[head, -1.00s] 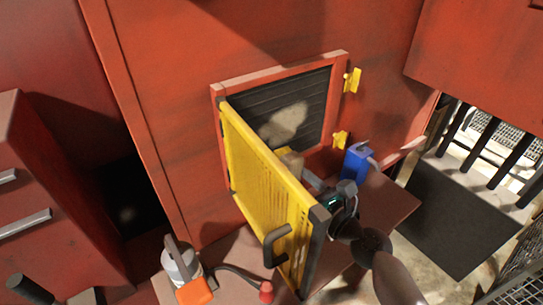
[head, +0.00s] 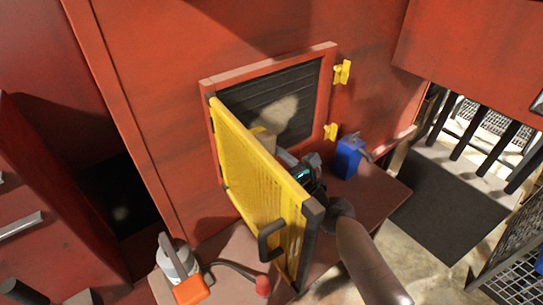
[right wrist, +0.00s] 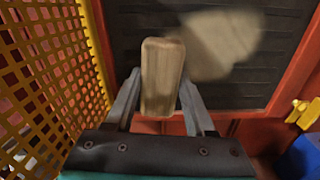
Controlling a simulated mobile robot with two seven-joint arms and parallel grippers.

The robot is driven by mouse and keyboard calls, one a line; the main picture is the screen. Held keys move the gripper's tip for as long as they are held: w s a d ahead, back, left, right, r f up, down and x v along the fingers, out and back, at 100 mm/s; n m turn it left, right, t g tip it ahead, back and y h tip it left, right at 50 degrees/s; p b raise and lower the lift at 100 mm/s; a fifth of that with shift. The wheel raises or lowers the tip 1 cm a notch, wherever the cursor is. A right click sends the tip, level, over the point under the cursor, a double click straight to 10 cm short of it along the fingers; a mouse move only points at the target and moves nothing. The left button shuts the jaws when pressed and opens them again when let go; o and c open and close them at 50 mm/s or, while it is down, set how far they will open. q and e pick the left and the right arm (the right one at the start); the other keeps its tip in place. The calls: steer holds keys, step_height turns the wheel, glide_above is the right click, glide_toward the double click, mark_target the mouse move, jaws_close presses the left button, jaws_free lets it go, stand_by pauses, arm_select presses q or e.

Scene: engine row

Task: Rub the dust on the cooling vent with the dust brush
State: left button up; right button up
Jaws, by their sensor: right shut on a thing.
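The cooling vent (head: 308,93) is a dark slatted panel in a red frame, with a pale dust patch (head: 279,113) on its lower middle. The dust also shows in the right wrist view (right wrist: 222,44). My right gripper (right wrist: 161,82) is shut on the dust brush (right wrist: 162,95), a pale tan block pointing toward the vent. In the head view the brush (head: 264,141) is just below the dust, partly behind the open door. In the right wrist view it overlaps the patch's left edge; I cannot tell whether it touches. My left gripper is not in view.
The yellow mesh door (head: 250,170) stands open, close on the left of my right gripper. Yellow latches (head: 341,72) are on the frame's right. A blue container (head: 347,157) stands on the brown shelf (head: 382,190). A white-and-orange can (head: 180,268) stands lower left.

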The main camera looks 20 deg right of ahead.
steer(key=shift+w, duration=0.1)
stand_by(0.5)
steer(key=shift+x, duration=0.95)
